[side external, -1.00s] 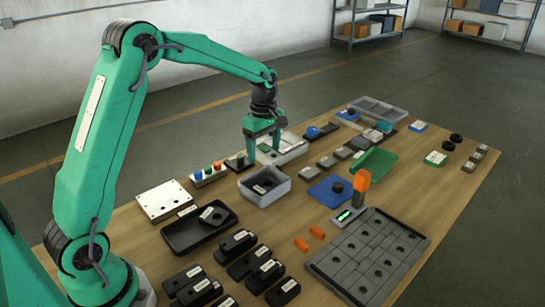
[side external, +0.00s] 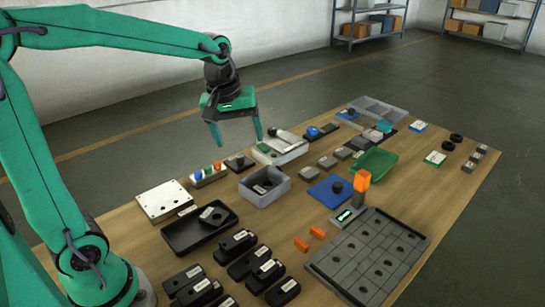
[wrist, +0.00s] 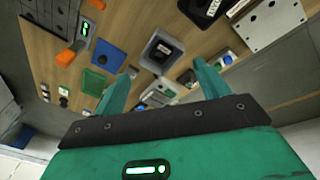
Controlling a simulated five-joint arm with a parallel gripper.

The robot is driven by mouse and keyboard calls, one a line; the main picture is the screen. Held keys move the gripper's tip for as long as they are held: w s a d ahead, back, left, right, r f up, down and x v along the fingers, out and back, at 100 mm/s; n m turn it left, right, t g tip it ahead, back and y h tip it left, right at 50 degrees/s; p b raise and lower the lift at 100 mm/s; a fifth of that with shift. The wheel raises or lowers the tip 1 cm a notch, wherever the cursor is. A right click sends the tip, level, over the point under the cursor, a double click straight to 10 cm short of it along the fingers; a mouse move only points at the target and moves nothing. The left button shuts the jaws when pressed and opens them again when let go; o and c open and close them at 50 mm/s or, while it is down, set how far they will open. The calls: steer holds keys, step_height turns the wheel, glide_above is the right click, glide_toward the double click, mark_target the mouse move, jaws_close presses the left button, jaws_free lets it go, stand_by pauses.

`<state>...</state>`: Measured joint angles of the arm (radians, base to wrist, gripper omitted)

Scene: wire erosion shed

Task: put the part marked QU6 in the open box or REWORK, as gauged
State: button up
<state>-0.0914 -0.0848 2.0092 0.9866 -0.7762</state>
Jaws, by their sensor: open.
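I cannot read the mark QU6 or the word REWORK on any label. A dark part with a white label (side external: 262,188) lies in the open grey box (side external: 284,190); the box also shows in the wrist view (wrist: 146,52). Another black part with a white label (side external: 213,215) lies in the black tray (side external: 185,246). Several black labelled parts (side external: 236,245) lie at the front of the table. My gripper (side external: 238,142) is open and empty, raised above the table, behind the grey box. In the wrist view its fingers (wrist: 163,68) are spread with nothing between them.
A gauge-like stand with a green display (side external: 347,216) and orange top (side external: 362,181) stands beside a grey slab (side external: 370,257). A green tray (side external: 375,163), a blue mat (side external: 328,192), a white device (side external: 281,151) and a metal plate (side external: 165,201) crowd the table. Bare wood shows at right.

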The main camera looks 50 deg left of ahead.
steer(key=s+d+m+t, duration=0.3)
steer(key=s+m, duration=0.7)
steer(key=s, duration=0.5)
steer(key=shift+d+r, duration=0.2)
